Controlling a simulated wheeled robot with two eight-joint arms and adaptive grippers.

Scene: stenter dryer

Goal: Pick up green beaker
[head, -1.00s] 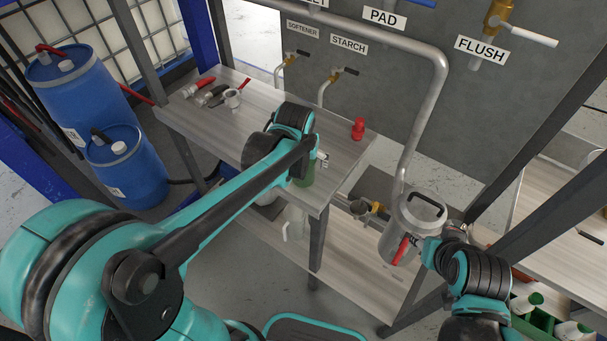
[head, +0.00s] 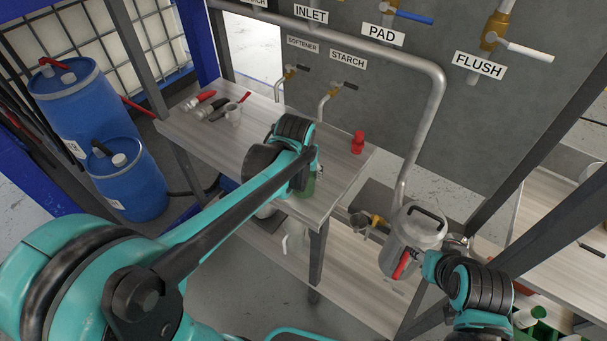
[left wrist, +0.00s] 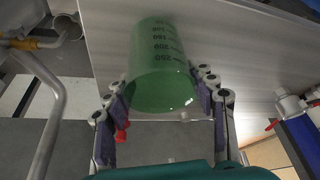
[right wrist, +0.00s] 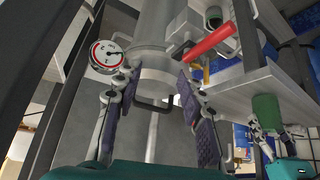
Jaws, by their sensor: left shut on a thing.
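The green beaker (head: 307,185) is near the front edge of the wooden table, mostly hidden behind my left gripper (head: 312,168) in the head view. In the left wrist view the translucent beaker (left wrist: 162,70) with dark volume marks is between the two fingers of my left gripper (left wrist: 163,105), which are shut on its sides. The right wrist view shows the beaker (right wrist: 265,112) at the table's edge; I cannot tell whether it touches the tabletop. My right gripper (right wrist: 153,108) is open and empty, its fingers apart, close to a metal canister.
The metal canister (head: 402,248) with a red lever stands beside the table (head: 215,150). A red bottle (head: 357,143) and several pipe fittings are on the tabletop. Blue drums (head: 125,180) stand left. Taps and a pipe (head: 425,120) are behind; a dark post is right.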

